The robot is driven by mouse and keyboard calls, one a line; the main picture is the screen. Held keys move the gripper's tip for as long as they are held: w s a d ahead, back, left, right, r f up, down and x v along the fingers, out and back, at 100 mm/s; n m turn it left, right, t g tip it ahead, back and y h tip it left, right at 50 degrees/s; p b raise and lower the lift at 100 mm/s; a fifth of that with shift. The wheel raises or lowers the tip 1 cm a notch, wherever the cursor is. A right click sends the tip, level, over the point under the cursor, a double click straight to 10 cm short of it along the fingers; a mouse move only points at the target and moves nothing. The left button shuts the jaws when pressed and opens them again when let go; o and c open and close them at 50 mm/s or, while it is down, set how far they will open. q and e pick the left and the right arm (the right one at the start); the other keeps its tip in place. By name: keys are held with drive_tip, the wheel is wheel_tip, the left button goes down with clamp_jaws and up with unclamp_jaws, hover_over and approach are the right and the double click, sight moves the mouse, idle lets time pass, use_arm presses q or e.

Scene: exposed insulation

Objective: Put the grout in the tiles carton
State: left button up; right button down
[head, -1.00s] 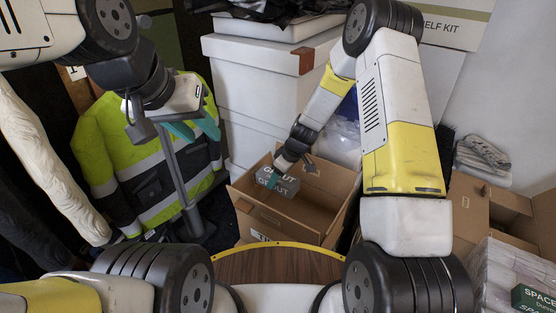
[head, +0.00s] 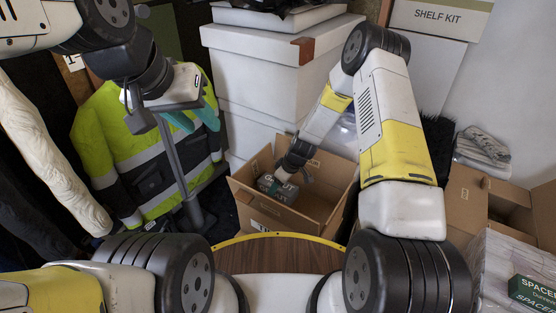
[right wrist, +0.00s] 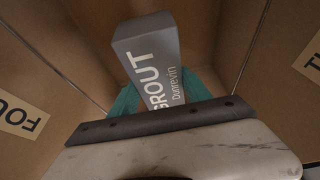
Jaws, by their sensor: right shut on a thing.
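The grout (head: 277,187) is a grey box with white lettering. It also shows in the right wrist view (right wrist: 148,62), between teal fingertips. My right gripper (head: 291,178) is shut on it and holds it inside the open cardboard carton (head: 262,216), below the rim. Whether the grout touches the carton's floor cannot be told. In the right wrist view the carton's brown walls (right wrist: 50,60) surround the grout. My left gripper (head: 194,119) has teal fingers spread apart, empty, in front of the hi-vis jacket.
White stacked boxes (head: 255,80) stand behind the carton. A yellow-green hi-vis jacket (head: 115,140) hangs at the left beside a grey stand. At the right are another open cardboard box (head: 468,199) and plastic-wrapped spacer packs (head: 500,270). A shelf kit box (head: 440,20) stands at the back right.

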drive_tip(key=shift+f, duration=3.1)
drive_tip(key=shift+c, duration=2)
unclamp_jaws()
